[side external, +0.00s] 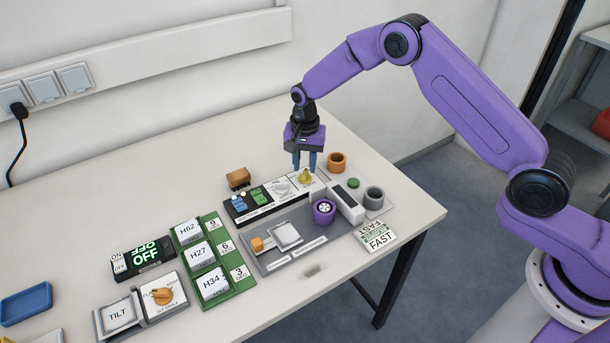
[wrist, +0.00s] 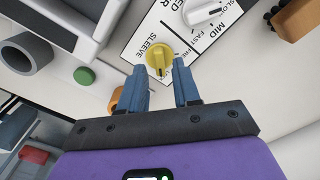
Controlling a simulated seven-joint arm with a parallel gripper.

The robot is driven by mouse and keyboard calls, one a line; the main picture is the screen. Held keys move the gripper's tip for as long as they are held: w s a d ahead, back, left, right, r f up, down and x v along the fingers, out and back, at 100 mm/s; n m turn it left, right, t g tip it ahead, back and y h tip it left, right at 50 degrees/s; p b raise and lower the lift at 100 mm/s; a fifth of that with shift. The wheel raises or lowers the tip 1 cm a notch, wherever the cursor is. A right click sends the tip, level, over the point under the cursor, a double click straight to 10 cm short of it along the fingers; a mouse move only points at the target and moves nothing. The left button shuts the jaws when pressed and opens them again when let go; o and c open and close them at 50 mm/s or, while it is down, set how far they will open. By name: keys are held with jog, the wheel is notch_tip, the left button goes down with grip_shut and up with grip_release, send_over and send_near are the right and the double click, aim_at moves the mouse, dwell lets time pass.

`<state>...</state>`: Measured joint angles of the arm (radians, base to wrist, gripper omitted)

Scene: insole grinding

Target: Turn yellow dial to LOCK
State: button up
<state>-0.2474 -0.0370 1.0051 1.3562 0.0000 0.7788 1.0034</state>
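The yellow dial (side external: 306,178) sits on a white panel at the right end of the control strip. In the wrist view the dial (wrist: 157,54) is round with a raised grip bar, next to the printed word SLEEVE. Another label beside it is partly hidden by a finger, and I cannot read LOCK. My gripper (side external: 304,168) points down just over the dial. In the wrist view my gripper (wrist: 158,70) is open, its two blue fingers apart on either side of the dial's near part. I cannot tell whether they touch it.
A white dial (wrist: 203,12) is beside the yellow one. A green button (side external: 354,183), an orange ring (side external: 337,162), a grey ring (side external: 374,195) and a purple ring (side external: 324,211) stand nearby. A brown block (side external: 238,178) lies behind the strip. The table's left back is clear.

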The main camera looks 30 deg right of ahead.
aim_at(305, 173)
jog(key=shift+r, duration=2.35)
jog(key=shift+s+a+r, duration=0.1)
jog(key=s+r+n, duration=0.5)
jog(key=s+r, duration=0.1)
jog(key=s, duration=0.3)
jog(key=s+r+n, duration=0.5)
jog(key=s+r, duration=0.1)
jog(key=s, duration=0.4)
jog(key=s+d+r+n, duration=0.1)
jog(key=s+d+n, duration=0.4)
jog(key=s, duration=0.6)
jog(key=s+d+r+n, duration=0.1)
jog(key=s+d+n, duration=0.4)
jog(key=s, duration=0.6)
jog(key=shift+s+d+n, duration=0.15)
jog(key=shift+d+n, duration=0.25)
jog(key=shift+d, duration=0.25)
